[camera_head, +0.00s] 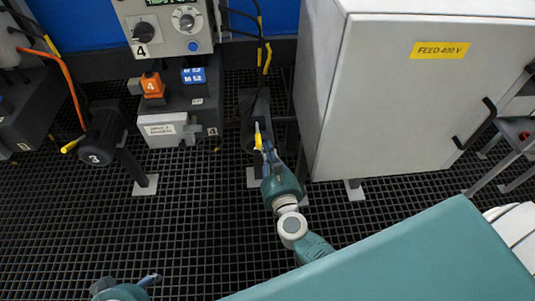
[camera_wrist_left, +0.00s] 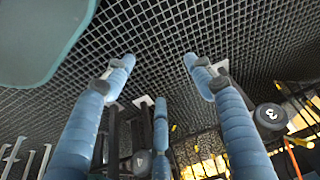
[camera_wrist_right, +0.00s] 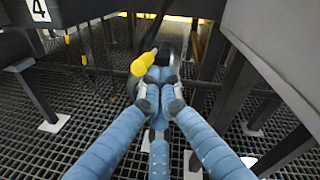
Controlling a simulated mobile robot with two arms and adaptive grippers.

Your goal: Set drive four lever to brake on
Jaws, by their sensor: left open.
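In the right wrist view the yellow grip (camera_wrist_right: 141,66) slants from the dark round drive hub towards the lower left. My right gripper (camera_head: 267,157) is at the lever; its fingertips (camera_wrist_right: 158,80) are together just right of the grip's free end and cover part of the hub. I cannot tell whether they touch the grip. My left gripper (camera_wrist_left: 158,68) is open and empty over the floor grating, and only partly shows at the bottom of the head view.
Drive three (camera_head: 103,137), with its own yellow-tipped lever, stands at left. A control box marked 4 (camera_head: 165,25) is above a dark unit with an orange tag (camera_head: 152,85). A large grey cabinet (camera_head: 400,85) stands close to the right of the right arm.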

